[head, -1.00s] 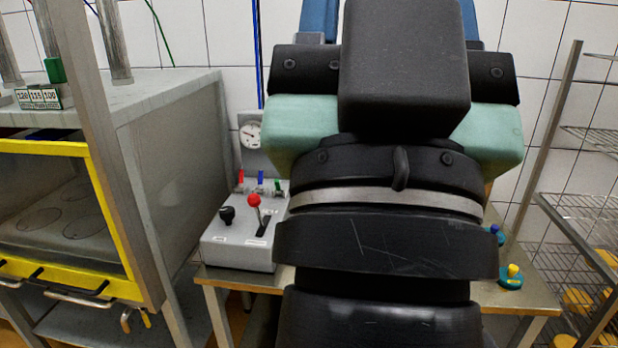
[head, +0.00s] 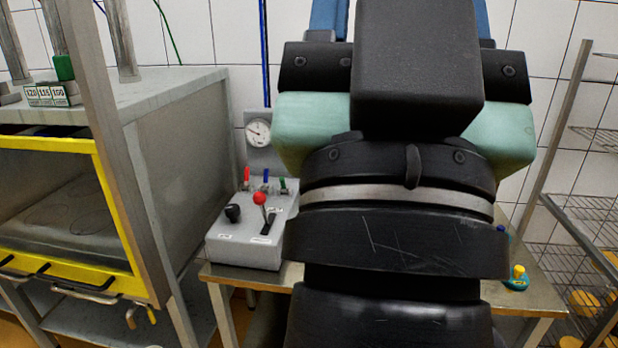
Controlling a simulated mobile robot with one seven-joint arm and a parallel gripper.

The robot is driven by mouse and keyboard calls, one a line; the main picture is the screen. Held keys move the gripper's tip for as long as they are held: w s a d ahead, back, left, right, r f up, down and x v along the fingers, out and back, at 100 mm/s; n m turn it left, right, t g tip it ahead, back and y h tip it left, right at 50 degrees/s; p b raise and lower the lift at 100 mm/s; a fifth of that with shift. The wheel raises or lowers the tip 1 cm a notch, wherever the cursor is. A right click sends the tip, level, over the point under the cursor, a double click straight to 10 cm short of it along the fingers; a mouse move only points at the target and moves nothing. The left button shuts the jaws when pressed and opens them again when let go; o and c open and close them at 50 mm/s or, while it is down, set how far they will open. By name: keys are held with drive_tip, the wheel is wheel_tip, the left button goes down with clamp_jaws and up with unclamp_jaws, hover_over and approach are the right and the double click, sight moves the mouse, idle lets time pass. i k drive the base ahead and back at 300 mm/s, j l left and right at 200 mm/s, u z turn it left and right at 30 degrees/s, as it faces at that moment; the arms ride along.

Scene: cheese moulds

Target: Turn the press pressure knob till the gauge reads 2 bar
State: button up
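A grey control box (head: 222,251) stands on a metal table left of my arm. On its left side is a black knob (head: 232,213), which I take for the pressure knob. Beside it are a lever with a red ball (head: 260,198) and a dark lever or switch. A round white gauge (head: 258,133) is mounted on a grey plate behind the box. Its dark needle shows, but its numbers are too small to read. Nothing visible touches the knob.
Small red, blue and green handles (head: 265,180) stand at the box's back edge. A press cabinet with a yellow frame (head: 118,211) is at left. The metal table (head: 222,272) continues behind my arm, with a blue-yellow item (head: 518,278) at right. A wire rack (head: 590,214) stands far right.

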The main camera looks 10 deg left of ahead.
sight(233, 211)
drive_tip(key=i+j, duration=0.15)
drive_tip(key=i, duration=0.25)
drive_tip(key=i+j, duration=0.2)
drive_tip(key=i, duration=0.25)
drive_tip(key=i+j, duration=0.25)
drive_tip(key=j, duration=0.15)
drive_tip(key=u, duration=0.05)
